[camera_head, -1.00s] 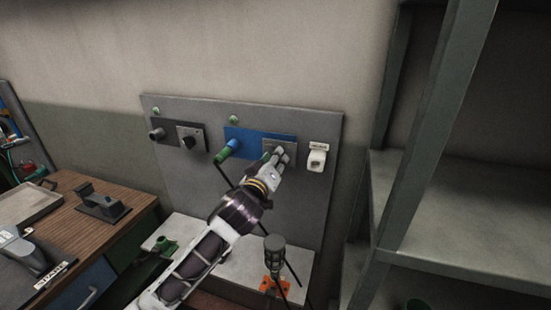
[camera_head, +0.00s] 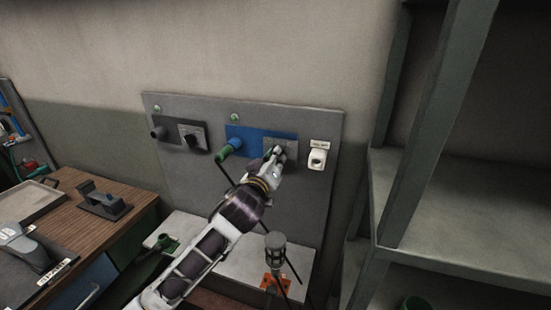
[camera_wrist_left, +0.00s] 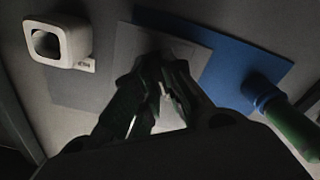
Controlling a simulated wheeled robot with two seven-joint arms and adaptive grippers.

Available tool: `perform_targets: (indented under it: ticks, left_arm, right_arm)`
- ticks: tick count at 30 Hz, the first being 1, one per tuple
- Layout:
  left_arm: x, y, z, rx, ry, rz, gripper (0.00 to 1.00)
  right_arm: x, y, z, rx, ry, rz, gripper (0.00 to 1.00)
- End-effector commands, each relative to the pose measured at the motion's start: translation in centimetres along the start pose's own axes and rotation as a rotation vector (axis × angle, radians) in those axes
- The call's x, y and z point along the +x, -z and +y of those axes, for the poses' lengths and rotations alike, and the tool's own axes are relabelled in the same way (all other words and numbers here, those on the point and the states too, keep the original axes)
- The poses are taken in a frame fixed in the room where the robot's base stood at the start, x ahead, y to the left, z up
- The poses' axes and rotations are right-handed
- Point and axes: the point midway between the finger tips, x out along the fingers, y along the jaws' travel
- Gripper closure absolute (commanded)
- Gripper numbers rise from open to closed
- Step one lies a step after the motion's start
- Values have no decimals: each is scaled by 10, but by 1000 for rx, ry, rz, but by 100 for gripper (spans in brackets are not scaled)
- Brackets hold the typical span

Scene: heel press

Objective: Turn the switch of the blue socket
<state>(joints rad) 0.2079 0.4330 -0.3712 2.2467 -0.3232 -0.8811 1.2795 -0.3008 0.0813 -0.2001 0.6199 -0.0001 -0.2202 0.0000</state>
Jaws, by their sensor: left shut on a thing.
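The blue socket panel (camera_head: 250,135) is on the grey upright board, with a blue socket (camera_head: 235,143) and a green plug in it at its left. A grey switch plate (camera_head: 289,153) covers its right part. My left gripper (camera_head: 276,152) is at that plate, its fingers shut on the switch, which they mostly hide. In the left wrist view the gripper fingers (camera_wrist_left: 160,92) close in front of the grey plate (camera_wrist_left: 130,48), with the blue panel (camera_wrist_left: 225,62) and the green plug (camera_wrist_left: 294,130) to the right. My right gripper is not in view.
A white holder (camera_head: 318,155) is right of the blue panel. A grey socket and black switch (camera_head: 192,138) are at the board's left. A lamp-like tool (camera_head: 275,250) stands below on the ledge. Metal shelves (camera_head: 470,200) stand at the right, a wooden bench (camera_head: 95,225) at the left.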

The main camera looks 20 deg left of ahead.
Motion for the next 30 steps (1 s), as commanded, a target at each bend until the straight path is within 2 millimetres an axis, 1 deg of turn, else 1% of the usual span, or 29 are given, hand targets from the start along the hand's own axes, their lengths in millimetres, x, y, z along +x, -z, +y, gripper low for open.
perform_targets:
  ticks: [5,11,30]
  left_arm:
    - [0,0,0,60,2,-1,100]
    - [0,0,1,172,2,-1,100]
    - [0,0,3,671,1,-2,100]
  right_arm:
    - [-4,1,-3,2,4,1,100]
    - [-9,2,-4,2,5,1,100]
    - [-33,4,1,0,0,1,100]
